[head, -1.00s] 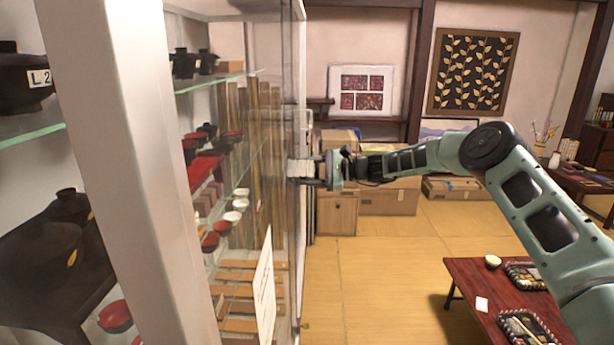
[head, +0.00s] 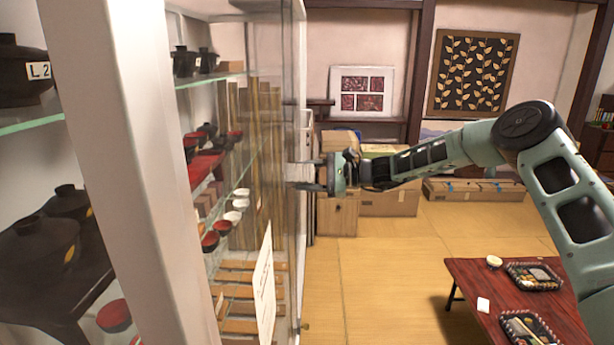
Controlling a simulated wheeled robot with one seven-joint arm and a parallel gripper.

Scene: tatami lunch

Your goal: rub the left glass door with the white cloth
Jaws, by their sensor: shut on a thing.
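The glass door (head: 286,110) of the display cabinet is seen almost edge-on at the left centre, so I cannot tell its full extent. My gripper (head: 308,175) reaches in from the right, with its fingers pointing left at the outer side of the glass. It is shut on the white cloth (head: 301,176), a small pale patch between the fingertips. The cloth is at or very close to the pane; whether it touches cannot be told from this angle.
A white cabinet post (head: 125,150) stands close at the left. Glass shelves hold black and red lacquer bowls (head: 206,165), and a paper sheet (head: 264,285) stands low by the glass. A red table (head: 470,275) with lunch boxes is at lower right. Tatami floor (head: 375,275) between is clear.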

